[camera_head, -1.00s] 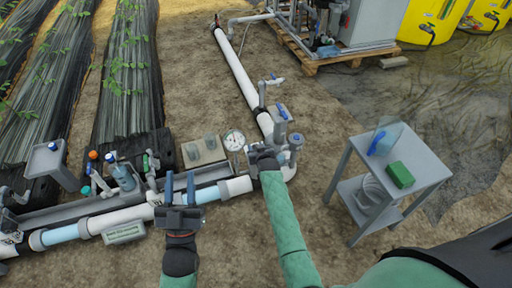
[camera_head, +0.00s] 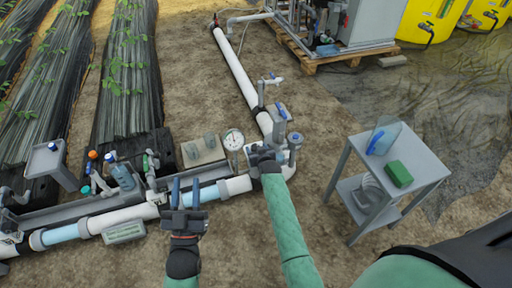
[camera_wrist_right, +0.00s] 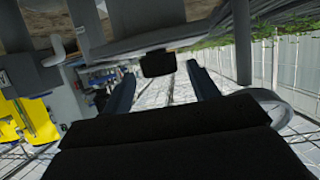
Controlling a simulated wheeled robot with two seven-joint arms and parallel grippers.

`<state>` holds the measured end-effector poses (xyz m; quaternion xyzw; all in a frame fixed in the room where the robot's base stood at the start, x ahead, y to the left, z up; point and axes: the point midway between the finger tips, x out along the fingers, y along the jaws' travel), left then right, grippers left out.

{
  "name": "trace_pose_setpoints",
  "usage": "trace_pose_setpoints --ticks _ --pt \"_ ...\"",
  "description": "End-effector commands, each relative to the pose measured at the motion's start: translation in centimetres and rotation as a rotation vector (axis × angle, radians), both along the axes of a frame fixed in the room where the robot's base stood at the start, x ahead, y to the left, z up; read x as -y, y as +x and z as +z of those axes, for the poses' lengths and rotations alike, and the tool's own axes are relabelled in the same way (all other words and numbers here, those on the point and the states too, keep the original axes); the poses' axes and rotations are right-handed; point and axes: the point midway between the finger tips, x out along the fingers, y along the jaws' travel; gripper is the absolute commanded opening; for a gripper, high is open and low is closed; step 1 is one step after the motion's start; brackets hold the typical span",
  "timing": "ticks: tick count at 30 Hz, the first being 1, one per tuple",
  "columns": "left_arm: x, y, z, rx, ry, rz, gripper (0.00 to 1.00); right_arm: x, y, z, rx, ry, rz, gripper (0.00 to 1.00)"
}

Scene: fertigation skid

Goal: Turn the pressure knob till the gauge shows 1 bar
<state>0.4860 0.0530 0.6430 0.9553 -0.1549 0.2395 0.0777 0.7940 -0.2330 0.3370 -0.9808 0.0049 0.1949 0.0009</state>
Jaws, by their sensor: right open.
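The round white pressure gauge (camera_head: 233,139) stands above the white pipe at the junction; its needle is too small to read. A grey valve body with a blue top (camera_head: 281,113) stands just right of it. My right gripper (camera_head: 262,152) is beside this fitting, partly hidden by its own wrist. In the right wrist view its two dark fingers (camera_wrist_right: 160,88) are apart, with a dark block (camera_wrist_right: 158,63) beyond, between them. I cannot tell which part is the pressure knob, or whether the fingers touch it. My left gripper (camera_head: 186,190) is open and empty over the pipe.
A grey side table (camera_head: 425,175) with a green box (camera_head: 399,174) and a clear blue-ended container stands at the right. Bottles (camera_head: 122,175) and valves line the pipe at left. A grey post (camera_head: 295,145) stands close right of the right gripper.

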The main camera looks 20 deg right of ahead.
Motion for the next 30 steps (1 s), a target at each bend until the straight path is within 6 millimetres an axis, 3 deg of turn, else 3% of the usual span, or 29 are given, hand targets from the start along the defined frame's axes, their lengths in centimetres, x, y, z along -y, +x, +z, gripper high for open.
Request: trace_pose_setpoints --ticks 15,21,30 --pt "0.7 0.6 -9.1 -0.289 0.069 -0.02 0.36 0.1 -4.4 1.9 0.001 -0.002 -0.001 0.59" --pt "0.8 0.5 -10.7 -0.338 0.08 -0.025 0.36 0.1 -5.1 2.1 0.0 -0.002 -0.001 0.59" --pt "0.8 0.5 -11.0 -0.346 0.082 -0.025 0.36 0.1 -5.2 2.2 0.0 -0.002 -0.001 0.59"
